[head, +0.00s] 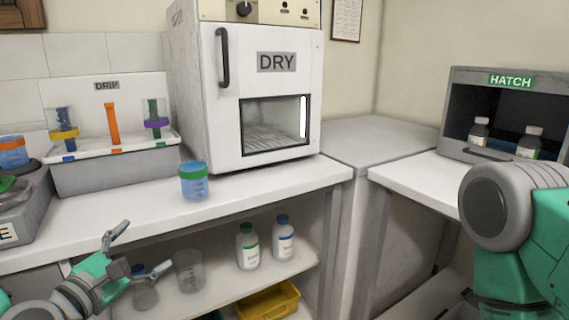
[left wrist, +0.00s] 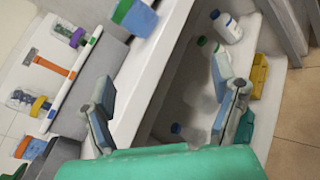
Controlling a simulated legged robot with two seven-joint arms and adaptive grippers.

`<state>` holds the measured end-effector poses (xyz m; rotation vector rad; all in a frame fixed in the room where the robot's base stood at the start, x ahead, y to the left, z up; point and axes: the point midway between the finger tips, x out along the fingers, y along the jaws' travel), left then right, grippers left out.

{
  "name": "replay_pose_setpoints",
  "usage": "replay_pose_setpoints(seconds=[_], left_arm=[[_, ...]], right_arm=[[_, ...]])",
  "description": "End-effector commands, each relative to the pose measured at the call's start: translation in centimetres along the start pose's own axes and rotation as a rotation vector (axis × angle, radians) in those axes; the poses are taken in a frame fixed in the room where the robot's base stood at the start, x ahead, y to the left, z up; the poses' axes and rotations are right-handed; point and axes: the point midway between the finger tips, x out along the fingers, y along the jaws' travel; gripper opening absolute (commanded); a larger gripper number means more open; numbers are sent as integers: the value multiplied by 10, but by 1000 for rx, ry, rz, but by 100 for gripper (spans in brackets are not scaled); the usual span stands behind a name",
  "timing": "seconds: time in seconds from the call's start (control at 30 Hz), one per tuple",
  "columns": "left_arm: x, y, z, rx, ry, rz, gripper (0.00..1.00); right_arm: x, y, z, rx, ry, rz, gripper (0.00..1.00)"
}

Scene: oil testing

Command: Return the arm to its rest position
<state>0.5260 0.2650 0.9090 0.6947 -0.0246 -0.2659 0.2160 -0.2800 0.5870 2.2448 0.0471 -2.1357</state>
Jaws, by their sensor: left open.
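My left gripper (head: 134,254) is at the lower left of the head view, in front of the bench's front edge. Its two fingers are spread apart with nothing between them. In the left wrist view the open left gripper (left wrist: 165,100) points at the bench edge and the shelf below. My right arm (head: 510,220) shows at the right of the head view as a grey joint and green link. Its gripper is out of the picture.
The DRIP rack (head: 115,172), DRY oven (head: 262,90) and HATCH (head: 505,112) stand behind. Bottles (head: 247,247) and a yellow bin (head: 268,300) sit below.

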Motion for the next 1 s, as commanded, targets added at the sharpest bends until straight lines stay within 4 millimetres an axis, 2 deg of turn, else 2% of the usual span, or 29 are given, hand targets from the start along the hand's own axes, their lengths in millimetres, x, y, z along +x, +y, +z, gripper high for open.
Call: replay_pose_setpoints(seconds=[0.03,0.17,0.2,0.27,0.3,0.37,0.43,0.5,0.6,0.7,0.83,1.0], left_arm=[[-4,-32,-11,98,33,-89,80],[-29,-115,-50,427,104,-362,80],[-42,-140,-64,539,114,-456,80],[-65,-174,-86,707,117,-603,80],[-83,-194,-101,821,108,-707,80],[-114,-220,-124,994,79,-867,80],[-153,-244,-150,1192,18,-1061,80],[-192,-258,-174,1373,-65,-1244,80],[-237,-266,-198,1571,-198,-1459,80],[-266,-265,-213,1695,-313,-1605,80],[-284,-263,-221,1769,-396,-1694,80],[-286,-262,-223,1781,-412,-1707,80]], right_arm=[[0,0,0,0,0,0,40],[-1,0,0,0,0,0,40],[-1,0,0,0,0,0,40],[-1,0,0,0,0,0,40],[-2,0,0,0,0,0,40],[-2,0,0,0,0,0,40],[-2,0,0,0,0,0,40],[-3,0,0,0,0,0,40],[-3,0,0,0,0,0,40],[-3,0,0,0,0,0,40],[-3,0,0,0,0,0,40],[-3,0,0,0,0,0,40]])
